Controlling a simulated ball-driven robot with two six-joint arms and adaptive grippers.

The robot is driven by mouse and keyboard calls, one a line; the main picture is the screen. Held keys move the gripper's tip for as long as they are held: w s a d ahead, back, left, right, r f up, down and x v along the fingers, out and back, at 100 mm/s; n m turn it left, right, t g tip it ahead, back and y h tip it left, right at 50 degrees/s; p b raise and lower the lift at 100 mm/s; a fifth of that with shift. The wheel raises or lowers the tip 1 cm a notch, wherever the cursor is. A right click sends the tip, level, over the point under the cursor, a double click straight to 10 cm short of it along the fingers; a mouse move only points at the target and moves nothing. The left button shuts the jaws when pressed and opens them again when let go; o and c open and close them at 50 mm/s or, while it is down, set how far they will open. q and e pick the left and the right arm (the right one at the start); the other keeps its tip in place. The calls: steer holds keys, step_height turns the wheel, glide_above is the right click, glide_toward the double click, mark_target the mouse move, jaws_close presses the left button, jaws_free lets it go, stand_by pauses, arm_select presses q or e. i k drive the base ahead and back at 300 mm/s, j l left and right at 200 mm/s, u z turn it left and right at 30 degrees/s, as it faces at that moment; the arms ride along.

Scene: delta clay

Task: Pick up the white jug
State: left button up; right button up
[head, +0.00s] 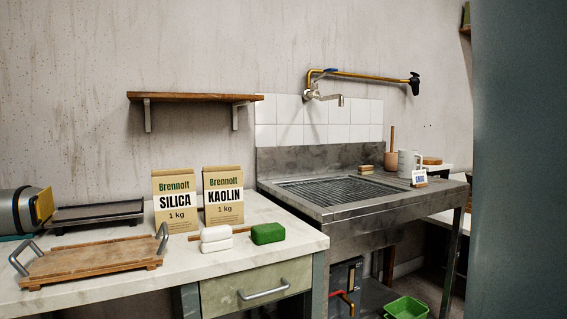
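The white jug (408,163) stands upright at the right end of the metal sink unit (350,200), on its flat top. Its lower front is partly hidden by a small white card sign (419,178) with blue lettering on a wooden foot. A brown wooden-handled tool or pot (391,158) stands just left of the jug, and a small wooden brush or block (366,169) lies further left. Neither of my grippers can be made out in the head view.
A green crate (406,308) sits below. A grey-green surface blocks the right edge.

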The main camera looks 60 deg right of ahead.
mark_target(408, 158)
steer(key=z, duration=2.7)
steer(key=u, duration=0.35)
steer(key=i+l+u, duration=0.3)
steer(key=u, duration=0.15)
steer(key=i+l+u, duration=0.2)
steer(key=l+u, duration=0.25)
